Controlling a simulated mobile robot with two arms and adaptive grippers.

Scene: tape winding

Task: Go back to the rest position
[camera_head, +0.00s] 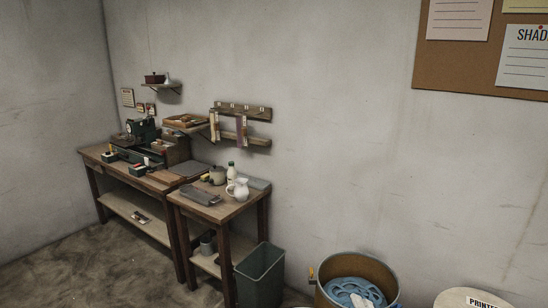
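Neither of my grippers shows in the head view, and no part of my arms can be seen. The view looks from some distance at a corner of a room with two joined wooden workbenches. The longer bench (157,180) stands at the left and carries a dark green machine (141,130). The smaller bench (231,208) carries a white jug (241,190), a white bottle (231,173) and a grey tray (199,195).
A dark green bin (261,277) stands on the floor beside the smaller bench. A round drum (319,290) holding a blue reel (354,290) stands at bottom centre-right. A labelled container (460,298) is at bottom right. Open floor (85,270) lies at lower left.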

